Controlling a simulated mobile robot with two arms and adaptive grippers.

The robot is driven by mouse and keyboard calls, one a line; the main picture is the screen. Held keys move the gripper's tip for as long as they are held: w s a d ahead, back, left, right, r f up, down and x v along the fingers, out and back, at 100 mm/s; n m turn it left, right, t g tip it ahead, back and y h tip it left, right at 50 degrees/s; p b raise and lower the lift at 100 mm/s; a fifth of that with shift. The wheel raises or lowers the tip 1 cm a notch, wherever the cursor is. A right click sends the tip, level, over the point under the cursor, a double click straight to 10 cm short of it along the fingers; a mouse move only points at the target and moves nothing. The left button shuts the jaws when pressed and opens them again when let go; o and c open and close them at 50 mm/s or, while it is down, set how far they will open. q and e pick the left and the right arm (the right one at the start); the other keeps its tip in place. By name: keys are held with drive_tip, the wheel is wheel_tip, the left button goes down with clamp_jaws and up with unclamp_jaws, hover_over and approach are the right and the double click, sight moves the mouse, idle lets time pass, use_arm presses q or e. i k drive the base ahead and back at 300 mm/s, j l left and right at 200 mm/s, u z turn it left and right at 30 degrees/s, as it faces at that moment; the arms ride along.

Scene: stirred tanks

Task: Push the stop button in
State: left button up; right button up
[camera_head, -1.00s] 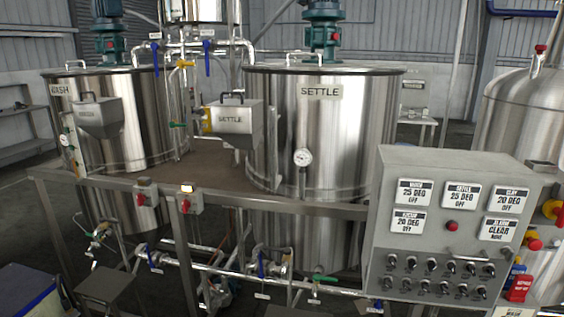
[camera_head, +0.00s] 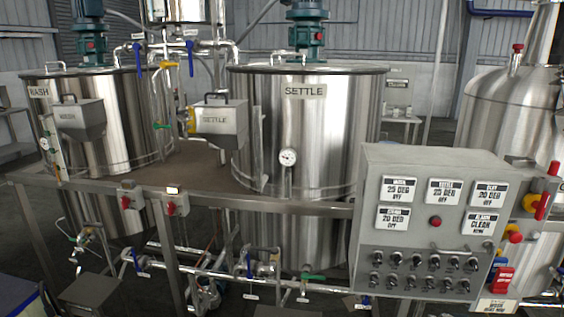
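The grey control panel (camera_head: 405,240) stands at the right of the head view, with white readout plates, a small red round button (camera_head: 436,221) on its face and rows of black knobs below. On its right side a larger red mushroom-shaped button (camera_head: 515,237) sits by a yellow base. Above it is a red handle on a yellow mount (camera_head: 536,203). I cannot read a label marking which one is the stop button. How far any button is pressed in is too small to tell. Neither of my grippers is in view.
A steel rail (camera_head: 265,204) runs left from the panel, carrying small boxes with red switches (camera_head: 172,208). Behind it stand the steel settle tank (camera_head: 335,130) and wash tank (camera_head: 105,135). Pipes and valves (camera_head: 262,266) run below. Another tank (camera_head: 510,110) stands at the right.

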sight(513, 238)
drive_tip(key=z, duration=1.5)
